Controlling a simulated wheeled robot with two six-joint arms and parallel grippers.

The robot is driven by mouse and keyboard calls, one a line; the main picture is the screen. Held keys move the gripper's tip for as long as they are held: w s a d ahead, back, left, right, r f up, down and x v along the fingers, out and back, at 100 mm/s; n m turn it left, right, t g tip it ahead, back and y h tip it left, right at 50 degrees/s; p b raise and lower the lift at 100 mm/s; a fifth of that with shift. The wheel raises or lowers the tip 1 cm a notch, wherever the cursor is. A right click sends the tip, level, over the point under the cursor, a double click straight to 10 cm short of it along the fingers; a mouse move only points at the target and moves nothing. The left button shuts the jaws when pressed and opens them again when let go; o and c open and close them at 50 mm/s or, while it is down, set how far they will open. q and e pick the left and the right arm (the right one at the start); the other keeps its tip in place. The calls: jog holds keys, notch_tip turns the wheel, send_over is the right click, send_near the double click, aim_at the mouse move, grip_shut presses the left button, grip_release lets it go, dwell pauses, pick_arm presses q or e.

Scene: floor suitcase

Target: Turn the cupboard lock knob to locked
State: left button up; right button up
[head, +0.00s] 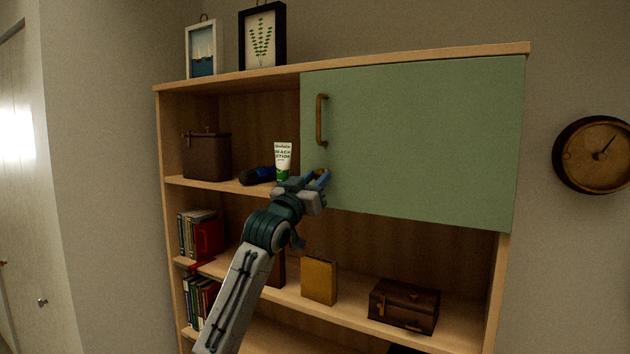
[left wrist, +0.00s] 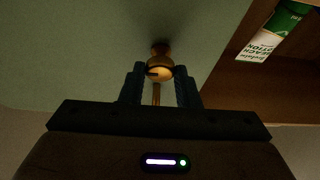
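The brass lock knob (left wrist: 160,72) shows in the left wrist view, standing out from the green cupboard door (head: 420,140) near its edge. In the head view my left gripper (head: 322,178) is at the door's lower left corner, below the brass handle (head: 320,120), and the knob is hidden there. The door is shut. My right gripper is not in view.
A brown box (head: 207,155) is further left. A yellow box (head: 319,281) and brown case (head: 404,306) sit on the shelf below.

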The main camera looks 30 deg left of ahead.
pick_arm(q)
jog(key=n+g+y+b, duration=0.1)
jog(key=n+y+b, duration=0.1)
jog(key=n, duration=0.4)
jog(key=n+g+y+b, duration=0.2)
jog(key=n+b, duration=0.3)
jog(key=n, duration=0.1)
jog(key=n+g+y+b, duration=0.1)
jog(key=n+y+b, duration=0.1)
jog(key=n, duration=0.4)
jog(key=shift+d+r+y+b, duration=0.1)
jog(key=shift+d+y+b, duration=0.25)
jog(key=shift+b, duration=0.45)
jog(key=shift+r+n+g+b, duration=0.15)
jog(key=shift+n+g+b, duration=0.7)
jog(key=shift+n, duration=1.35)
jog(key=o, duration=1)
jog(key=shift+c, duration=0.2)
